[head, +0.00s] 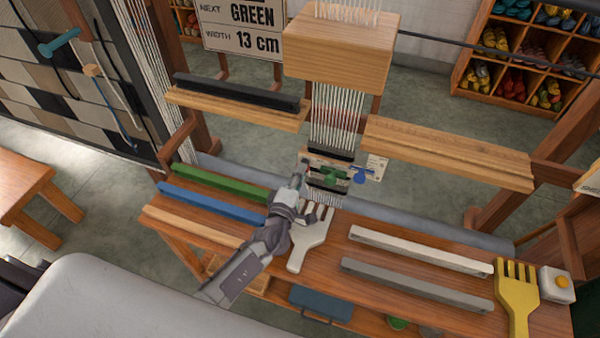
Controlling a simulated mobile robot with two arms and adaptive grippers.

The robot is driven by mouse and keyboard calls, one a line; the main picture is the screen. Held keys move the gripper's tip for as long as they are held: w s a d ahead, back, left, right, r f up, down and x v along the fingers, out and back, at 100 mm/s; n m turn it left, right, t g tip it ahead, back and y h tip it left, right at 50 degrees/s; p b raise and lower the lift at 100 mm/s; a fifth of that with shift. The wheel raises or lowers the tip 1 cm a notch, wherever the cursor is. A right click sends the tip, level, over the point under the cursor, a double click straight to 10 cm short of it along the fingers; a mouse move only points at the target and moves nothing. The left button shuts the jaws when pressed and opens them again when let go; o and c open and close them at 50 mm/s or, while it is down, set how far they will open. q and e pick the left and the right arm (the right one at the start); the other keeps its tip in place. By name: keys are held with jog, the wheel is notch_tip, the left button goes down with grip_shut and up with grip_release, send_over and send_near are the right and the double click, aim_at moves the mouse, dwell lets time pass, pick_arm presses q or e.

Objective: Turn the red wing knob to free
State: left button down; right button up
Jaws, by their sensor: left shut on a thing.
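The red wing knob (306,167) is at the left of a small row of knobs in the middle of the loom, below the hanging white threads. Only a sliver of red shows, and its angle is hidden by my gripper. My left gripper (303,174) is at the red knob and shut on it. To its right are a green wing knob (333,173) and a blue wing knob (362,174). A small card (377,165) sits beside the blue knob. My right gripper is out of view.
A white fork-like beater (308,247) lies just below my left gripper. Green (220,185), blue (212,203), white (420,249) and grey (417,284) bars lie on the bench.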

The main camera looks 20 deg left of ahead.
pick_arm(q)
jog(key=shift+f+n+b, duration=0.15)
jog(key=shift+n+b, duration=3.15)
jog(key=shift+n, duration=5.6)
jog(key=c, duration=1.2)
grip_release()
jog(key=shift+c, duration=0.2)
jog(key=shift+s, duration=0.1)
